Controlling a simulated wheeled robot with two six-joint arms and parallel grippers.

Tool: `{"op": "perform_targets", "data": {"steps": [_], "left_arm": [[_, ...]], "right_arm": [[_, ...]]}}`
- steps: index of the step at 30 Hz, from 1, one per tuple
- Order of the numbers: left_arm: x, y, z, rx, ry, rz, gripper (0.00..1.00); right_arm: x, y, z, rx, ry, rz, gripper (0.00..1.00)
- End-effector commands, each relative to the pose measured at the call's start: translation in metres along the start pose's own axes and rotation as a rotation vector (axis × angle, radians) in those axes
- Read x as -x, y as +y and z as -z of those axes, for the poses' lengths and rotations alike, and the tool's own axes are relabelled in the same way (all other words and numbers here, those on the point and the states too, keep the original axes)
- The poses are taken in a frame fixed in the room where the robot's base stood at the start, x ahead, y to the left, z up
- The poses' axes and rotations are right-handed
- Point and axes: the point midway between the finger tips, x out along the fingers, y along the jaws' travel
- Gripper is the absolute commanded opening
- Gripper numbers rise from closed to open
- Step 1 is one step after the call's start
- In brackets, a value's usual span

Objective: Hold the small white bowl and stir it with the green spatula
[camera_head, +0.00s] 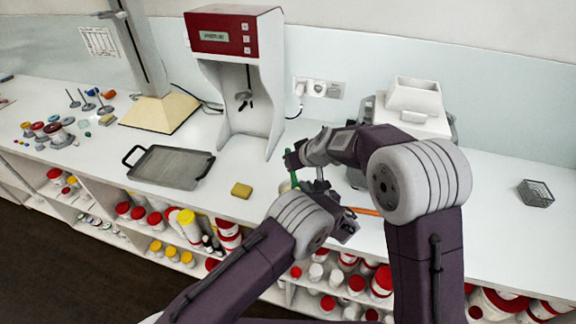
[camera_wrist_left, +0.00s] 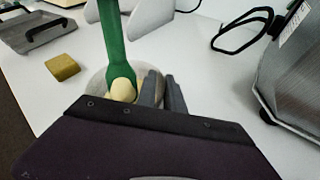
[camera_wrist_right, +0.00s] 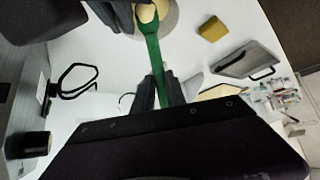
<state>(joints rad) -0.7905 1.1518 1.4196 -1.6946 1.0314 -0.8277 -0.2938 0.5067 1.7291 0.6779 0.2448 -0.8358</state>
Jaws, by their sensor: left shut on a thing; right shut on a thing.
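The small white bowl (camera_wrist_left: 97,84) shows in the left wrist view on the white counter, partly hidden by the spatula and my left gripper. My left gripper (camera_wrist_left: 161,80) is shut at the bowl's near right side. The green spatula (camera_wrist_left: 112,42) reaches down into the bowl, its pale yellow end inside. In the right wrist view my right gripper (camera_wrist_right: 158,82) is shut on the green handle (camera_wrist_right: 152,52), and the bowl (camera_wrist_right: 171,15) is at the top edge. In the head view my arms hide the bowl; a sliver of the spatula (camera_head: 293,180) shows.
A yellow sponge (camera_head: 241,190) and a grey tray (camera_head: 172,167) lie to the left. A red and white machine (camera_head: 238,75) stands behind. A white-topped machine (camera_head: 413,100) is at back right. A mesh basket (camera_head: 536,193) sits far right. The counter's front edge is close.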

Motion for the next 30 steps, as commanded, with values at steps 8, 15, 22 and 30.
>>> {"op": "perform_targets", "data": {"steps": [8, 15, 22, 30], "left_arm": [[0.0, 0.0, 0.0, 0.0, 0.0, 0.0, 0.0], [0.0, 0.0, 0.0, 0.0, 0.001, 0.0, 0.0], [0.0, 0.0, 0.0, 0.0, 0.001, 0.0, 0.0], [0.0, 0.0, 0.0, 0.0, 0.001, 0.0, 0.0]], "right_arm": [[-0.012, 0.0, 0.014, 0.002, 0.002, 0.002, 0.0], [-0.019, 0.0, 0.021, 0.0, 0.0, 0.0, 0.0], [-0.019, 0.0, 0.021, 0.0, 0.0, 0.0, 0.0], [-0.019, 0.003, 0.021, -0.001, 0.0, 0.0, 0.0]]}}
